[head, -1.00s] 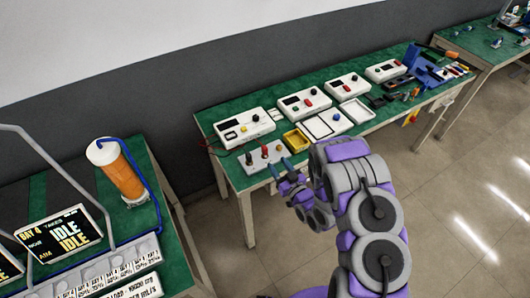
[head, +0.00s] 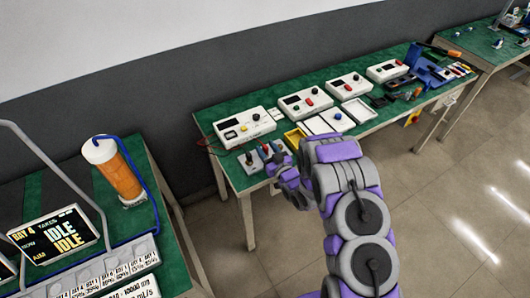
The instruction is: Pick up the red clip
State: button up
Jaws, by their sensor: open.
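A small pale board (head: 244,168) lies at the front left corner of the green-topped table. A dark upright clip or knob (head: 249,158) stands on its left part. A small red piece, likely the red clip (head: 267,149), shows just beside my gripper's fingers, mostly covered. My gripper (head: 274,161) is over the right part of the board with its fingers open. I cannot tell whether the fingers touch the red piece or stand around it.
White control boxes (head: 244,126) stand in a row behind. A yellow tray (head: 294,138) and white trays (head: 358,110) lie to the right. A red cable (head: 207,141) loops at the left edge. An orange canister (head: 119,174) stands on the nearer left bench.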

jog(key=shift+c, duration=0.5)
grip_shut()
jog(key=shift+r, duration=0.1)
